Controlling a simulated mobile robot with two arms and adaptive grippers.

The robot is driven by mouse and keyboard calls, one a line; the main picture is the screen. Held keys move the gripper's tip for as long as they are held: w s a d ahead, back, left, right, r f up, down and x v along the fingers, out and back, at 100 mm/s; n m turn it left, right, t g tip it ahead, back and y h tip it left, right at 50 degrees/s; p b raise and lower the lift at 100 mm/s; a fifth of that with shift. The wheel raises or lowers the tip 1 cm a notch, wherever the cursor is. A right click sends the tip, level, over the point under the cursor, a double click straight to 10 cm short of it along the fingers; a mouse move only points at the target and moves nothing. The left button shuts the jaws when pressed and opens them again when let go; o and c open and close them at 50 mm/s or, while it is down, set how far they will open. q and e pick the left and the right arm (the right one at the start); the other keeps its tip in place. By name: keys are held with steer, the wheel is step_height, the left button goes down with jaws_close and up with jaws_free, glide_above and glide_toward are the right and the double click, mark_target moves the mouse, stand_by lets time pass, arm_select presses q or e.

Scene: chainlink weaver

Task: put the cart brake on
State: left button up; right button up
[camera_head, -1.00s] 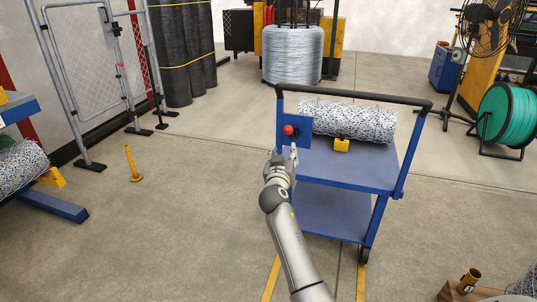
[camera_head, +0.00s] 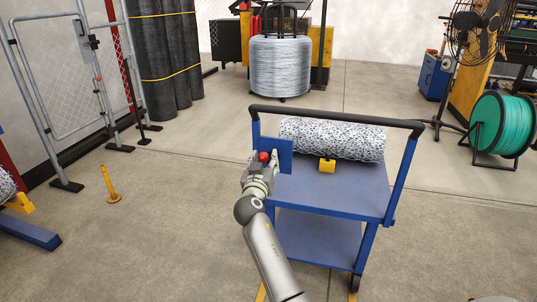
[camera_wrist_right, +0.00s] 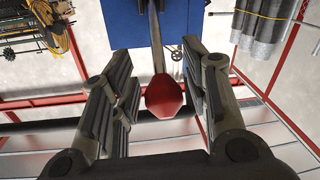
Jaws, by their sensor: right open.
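The blue cart (camera_head: 330,190) stands in front of me with a dark push handle across its near top. The brake lever has a red knob (camera_head: 264,157) beside a blue plate (camera_head: 280,155) on the cart's left side. My right gripper (camera_head: 262,168) is at the knob. In the right wrist view, the red knob (camera_wrist_right: 164,97) on its grey rod sits between the open fingers of my right gripper (camera_wrist_right: 160,100), with gaps on both sides. The blue plate (camera_wrist_right: 152,22) shows behind it. My left gripper is out of view.
A roll of mesh (camera_head: 335,138) lies on the cart's top shelf behind a yellow block (camera_head: 327,166). A yellow post (camera_head: 110,185) stands on the floor at left.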

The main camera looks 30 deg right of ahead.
steer(key=shift+w, duration=0.1)
jaws_close()
stand_by(0.3)
